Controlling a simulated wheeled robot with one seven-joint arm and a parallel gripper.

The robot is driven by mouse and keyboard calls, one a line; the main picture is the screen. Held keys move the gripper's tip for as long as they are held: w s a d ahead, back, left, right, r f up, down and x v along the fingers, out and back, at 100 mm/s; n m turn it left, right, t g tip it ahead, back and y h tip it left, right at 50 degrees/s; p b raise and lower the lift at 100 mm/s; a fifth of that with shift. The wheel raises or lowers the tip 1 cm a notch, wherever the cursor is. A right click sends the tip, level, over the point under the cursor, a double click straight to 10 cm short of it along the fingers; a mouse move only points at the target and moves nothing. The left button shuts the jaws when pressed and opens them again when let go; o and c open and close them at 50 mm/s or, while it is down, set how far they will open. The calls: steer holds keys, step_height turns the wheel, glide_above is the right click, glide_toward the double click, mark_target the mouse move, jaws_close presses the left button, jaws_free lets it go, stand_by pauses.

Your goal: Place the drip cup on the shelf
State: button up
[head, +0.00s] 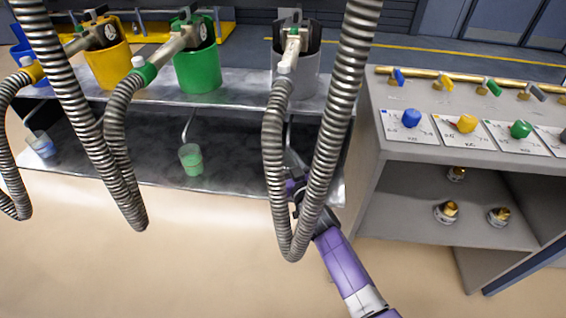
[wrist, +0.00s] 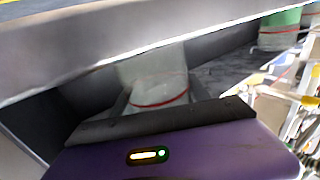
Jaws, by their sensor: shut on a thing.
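The drip cup (wrist: 158,90) is clear with a red line around it, in the wrist view. My gripper (wrist: 155,98) is shut on it, with a dark finger on each side. In the head view my gripper (head: 296,188) is at the right part of the lower shelf (head: 240,172), partly behind a hanging hose. The held cup is mostly hidden there. The cup is under the upper shelf's edge (wrist: 130,55). I cannot tell whether its base touches the lower shelf.
A cup with green liquid (head: 191,160) and one with blue liquid (head: 42,145) stand on the lower shelf. Ribbed hoses (head: 275,150) hang in front. A grey bench (head: 400,152) with coloured knobs stands close on the right. Yellow, green and grey buckets (head: 197,68) stand on the upper shelf.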

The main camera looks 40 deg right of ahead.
steer(key=o, duration=1.4)
steer(key=shift+c, duration=0.2)
steer(key=shift+r, duration=0.2)
steer(key=p+v, duration=0.1)
steer(key=v, duration=1.1)
steer(key=shift+f, duration=0.2)
